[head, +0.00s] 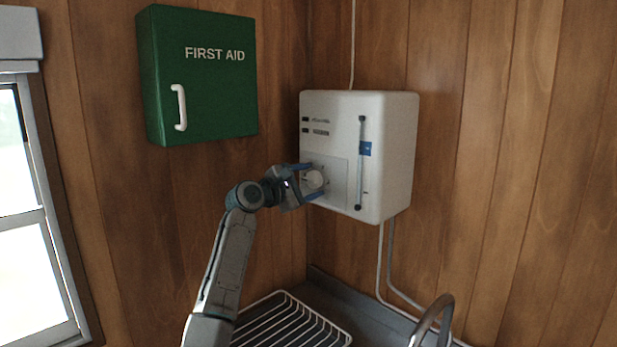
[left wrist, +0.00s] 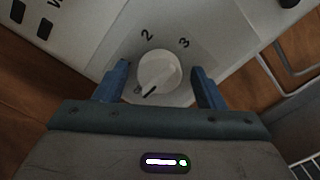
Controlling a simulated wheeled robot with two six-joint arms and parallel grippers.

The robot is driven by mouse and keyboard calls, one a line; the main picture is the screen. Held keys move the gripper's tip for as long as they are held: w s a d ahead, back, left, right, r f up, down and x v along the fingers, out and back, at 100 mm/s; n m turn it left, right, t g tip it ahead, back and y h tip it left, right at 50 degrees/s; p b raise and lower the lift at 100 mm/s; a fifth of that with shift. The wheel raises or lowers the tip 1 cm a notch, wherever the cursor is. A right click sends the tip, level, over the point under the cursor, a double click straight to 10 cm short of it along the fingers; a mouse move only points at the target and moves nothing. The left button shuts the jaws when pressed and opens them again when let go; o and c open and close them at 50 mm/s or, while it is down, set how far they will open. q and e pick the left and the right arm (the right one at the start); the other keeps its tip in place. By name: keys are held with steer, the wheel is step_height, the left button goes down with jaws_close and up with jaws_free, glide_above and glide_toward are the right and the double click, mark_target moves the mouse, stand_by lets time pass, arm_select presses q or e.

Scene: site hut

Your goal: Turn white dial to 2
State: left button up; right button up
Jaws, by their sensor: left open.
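The white dial (head: 315,179) is on the front of a white wall unit (head: 395,150), low on its left side. In the left wrist view the dial (left wrist: 159,70) shows a dark pointer line directed to the lower left, near a small mark I cannot read clearly. The printed 2 is above the dial and the 3 is to its upper right. My left gripper (left wrist: 160,82) is open, with one blue finger on each side of the dial and visible gaps between. My right gripper is out of view.
A green first aid box (head: 205,80) hangs on the wall to the left. A wire rack (head: 290,322) and a curved metal tap (head: 432,318) are below. Pipes run down under the unit. A window (head: 35,220) is at far left.

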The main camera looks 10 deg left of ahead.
arm_select(q)
steer(key=shift+w, duration=0.1)
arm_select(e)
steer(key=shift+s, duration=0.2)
arm_select(q)
steer(key=c, duration=0.9)
steer(key=shift+c, duration=0.3)
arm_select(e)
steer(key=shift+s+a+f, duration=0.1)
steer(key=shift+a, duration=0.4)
